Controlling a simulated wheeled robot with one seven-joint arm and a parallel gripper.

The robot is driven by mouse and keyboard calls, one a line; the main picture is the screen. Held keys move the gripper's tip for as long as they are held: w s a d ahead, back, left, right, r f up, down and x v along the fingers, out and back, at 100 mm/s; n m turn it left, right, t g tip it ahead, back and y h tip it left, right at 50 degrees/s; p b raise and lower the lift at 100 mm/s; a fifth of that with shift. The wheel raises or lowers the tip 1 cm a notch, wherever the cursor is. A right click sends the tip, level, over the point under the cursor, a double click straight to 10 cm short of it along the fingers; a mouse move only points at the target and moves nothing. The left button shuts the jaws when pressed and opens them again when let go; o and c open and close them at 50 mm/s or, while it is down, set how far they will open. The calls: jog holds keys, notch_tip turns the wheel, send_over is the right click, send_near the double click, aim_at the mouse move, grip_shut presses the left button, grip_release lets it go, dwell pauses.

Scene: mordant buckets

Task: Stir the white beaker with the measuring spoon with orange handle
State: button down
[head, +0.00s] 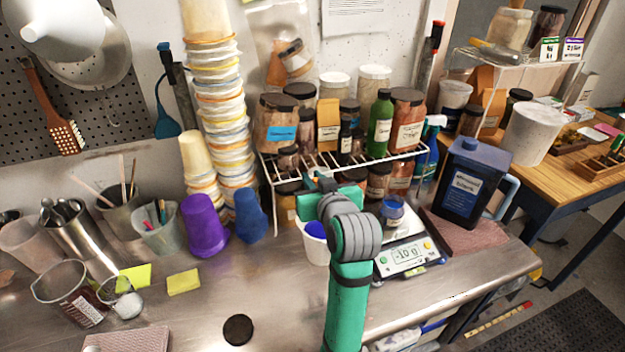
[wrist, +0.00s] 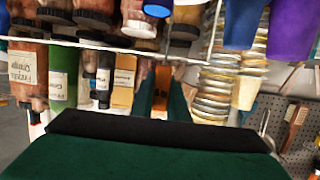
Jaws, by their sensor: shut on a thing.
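The white beaker (head: 314,248) stands on the steel bench in front of the wire rack, with something blue inside. My arm hides its right side. My green gripper (head: 318,188) is above and behind the beaker, seen from the back in the head view. In the wrist view my gripper (wrist: 161,90) is shut on a narrow orange piece, which looks like the handle of the measuring spoon (wrist: 162,84). The spoon's bowl is hidden in both views, so I cannot tell whether it is inside the beaker.
A scale (head: 404,255) with a small blue jar (head: 392,210) stands close to the right of the beaker. The wire rack (head: 345,160) with several jars is behind. Blue (head: 250,215) and purple (head: 204,225) cups stand left.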

notch_tip(320, 180, up, 11)
dwell(0.9)
